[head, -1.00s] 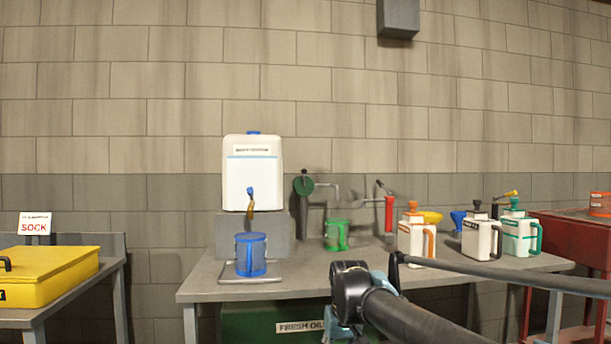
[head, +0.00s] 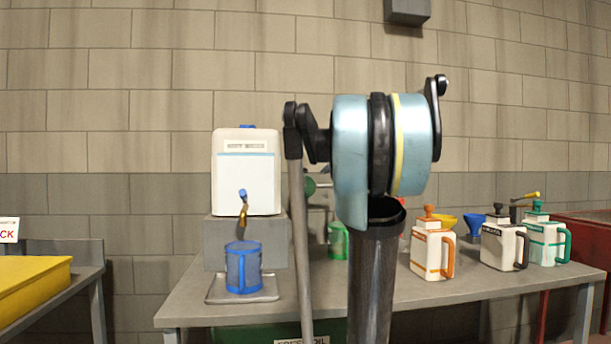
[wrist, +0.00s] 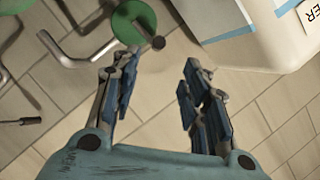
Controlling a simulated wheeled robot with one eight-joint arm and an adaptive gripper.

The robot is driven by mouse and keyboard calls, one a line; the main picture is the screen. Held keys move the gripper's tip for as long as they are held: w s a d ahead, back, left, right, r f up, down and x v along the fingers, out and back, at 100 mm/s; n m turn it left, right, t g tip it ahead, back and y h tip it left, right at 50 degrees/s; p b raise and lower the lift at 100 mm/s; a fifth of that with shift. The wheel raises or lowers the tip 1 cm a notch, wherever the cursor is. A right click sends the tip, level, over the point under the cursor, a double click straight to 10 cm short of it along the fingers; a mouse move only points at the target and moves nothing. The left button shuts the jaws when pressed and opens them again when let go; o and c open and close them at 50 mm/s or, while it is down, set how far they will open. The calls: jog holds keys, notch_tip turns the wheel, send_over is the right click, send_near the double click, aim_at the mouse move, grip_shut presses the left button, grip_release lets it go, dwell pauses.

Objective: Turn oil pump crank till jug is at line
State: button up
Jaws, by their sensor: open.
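In the wrist view the oil pump shows a green disc (wrist: 133,20) with a black crank knob (wrist: 158,42) at its edge and a bent grey spout pipe (wrist: 75,50). My gripper (wrist: 160,63) is open and empty, its two blue-padded fingers apart. The knob appears between and just beyond the fingertips; I cannot tell how far away it is. In the head view my arm hides my gripper and most of the pump; a bit of the green disc (head: 310,187) shows. The green jug (head: 338,241) stands partly hidden on the bench. Its line and oil level cannot be made out.
A white water container (head: 246,185) on a grey block stands left of the pump, with a blue jug (head: 243,268) on a tray (head: 215,296) below. White jugs (head: 432,250) and funnels stand right on the bench (head: 185,312). A yellow box (head: 30,285) is far left.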

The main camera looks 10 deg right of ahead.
aim_at(305, 171)
jog(key=x, duration=1.1)
jog(key=d+x, duration=0.1)
jog(key=x, duration=0.5)
jog(key=shift+w+a+r, duration=0.1)
jog(key=shift+w+r, duration=0.15)
jog(key=shift+w, duration=0.2)
grip_shut()
